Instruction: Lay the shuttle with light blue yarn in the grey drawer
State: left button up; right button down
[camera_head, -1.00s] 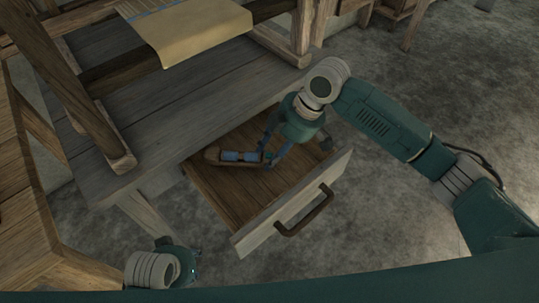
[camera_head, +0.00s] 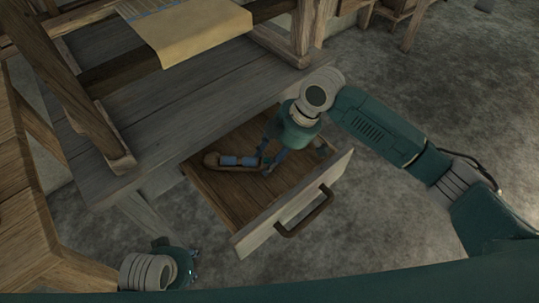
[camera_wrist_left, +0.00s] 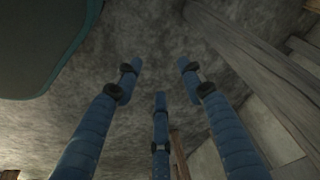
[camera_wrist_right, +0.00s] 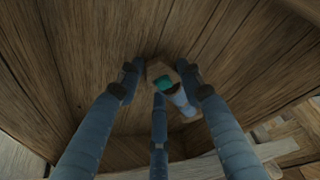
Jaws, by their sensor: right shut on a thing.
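The shuttle (camera_head: 215,160) is a brown wooden boat shape with light blue yarn (camera_head: 240,161) wound in it. It is inside the pulled-out drawer (camera_head: 256,234), which has a grey front and a brown wooden inside, towards the loom side. My right gripper (camera_head: 268,162) is shut on the shuttle's right end. In the right wrist view the shuttle (camera_wrist_right: 158,69) is between the fingers, close over the drawer floor; I cannot tell whether it touches. My left gripper (camera_wrist_left: 160,80) is open and empty, away from the drawer at the lower left of the head view.
The loom's grey wooden bench (camera_head: 180,120) borders the drawer at the upper left. The loom post (camera_head: 85,110) and beige cloth (camera_head: 190,35) are above. A dark handle (camera_head: 308,215) sticks out from the drawer front. The floor (camera_head: 390,220) to the right is clear.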

jog(key=shift+f, duration=0.15)
jog(key=c, duration=1.5)
grip_release()
jog(key=o, duration=0.4)
pick_arm(q)
jog(key=shift+w+f, duration=0.25)
jog(key=shift+f, duration=0.05)
jog(key=shift+d, duration=0.1)
